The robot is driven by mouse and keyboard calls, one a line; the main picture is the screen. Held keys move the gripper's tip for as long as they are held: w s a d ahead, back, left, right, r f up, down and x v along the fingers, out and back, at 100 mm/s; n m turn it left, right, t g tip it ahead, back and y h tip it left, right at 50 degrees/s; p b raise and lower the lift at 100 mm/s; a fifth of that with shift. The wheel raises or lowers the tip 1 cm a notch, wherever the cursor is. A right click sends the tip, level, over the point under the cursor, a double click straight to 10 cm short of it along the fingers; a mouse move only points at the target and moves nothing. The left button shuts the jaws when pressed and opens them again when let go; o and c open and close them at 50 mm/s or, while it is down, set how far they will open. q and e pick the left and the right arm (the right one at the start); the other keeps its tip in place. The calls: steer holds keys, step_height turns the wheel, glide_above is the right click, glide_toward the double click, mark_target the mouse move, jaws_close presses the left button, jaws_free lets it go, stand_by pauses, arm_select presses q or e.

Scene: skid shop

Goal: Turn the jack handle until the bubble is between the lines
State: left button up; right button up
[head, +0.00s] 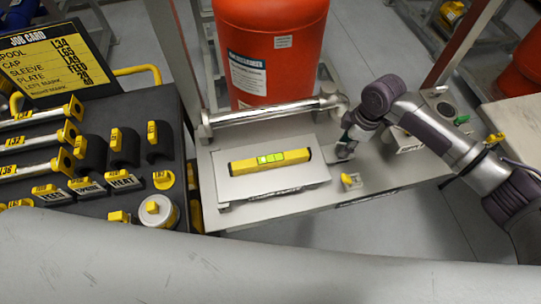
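A yellow spirit level (247,165) lies on a raised grey plate (290,180) on the skid. Its bright green vial (270,158) shows dark marks, but the bubble is too small to place against the lines. My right gripper (344,151) points down at the right end of the plate, behind a small yellow-topped fitting (350,180). I cannot tell whether its fingers are open or shut, or what they touch. No jack handle can be made out clearly; the gripper may hide it. My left gripper is not in view.
A red tank (270,50) stands behind a metal pipe (270,113). A dark bench (100,205) at left holds labelled rods, dark saddles, a can (158,212) and a job card (55,60). A broad grey curved surface (250,265) fills the bottom. Floor shows at right.

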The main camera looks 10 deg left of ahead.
jaws_close()
steer(key=shift+r+p, duration=0.15)
steer(key=shift+p, duration=0.3)
steer(key=shift+m+p, duration=1.45)
steer(key=shift+m, duration=0.05)
steer(key=shift+m+p, duration=0.3)
steer(key=shift+s+m+t+p, duration=0.1)
steer(key=shift+m+t+p, duration=0.2)
steer(key=shift+p, duration=0.15)
steer(key=shift+m+p, duration=0.9)
steer(key=shift+p, duration=0.15)
steer(key=shift+m+h+p, duration=0.3)
steer(key=shift+m, duration=0.1)
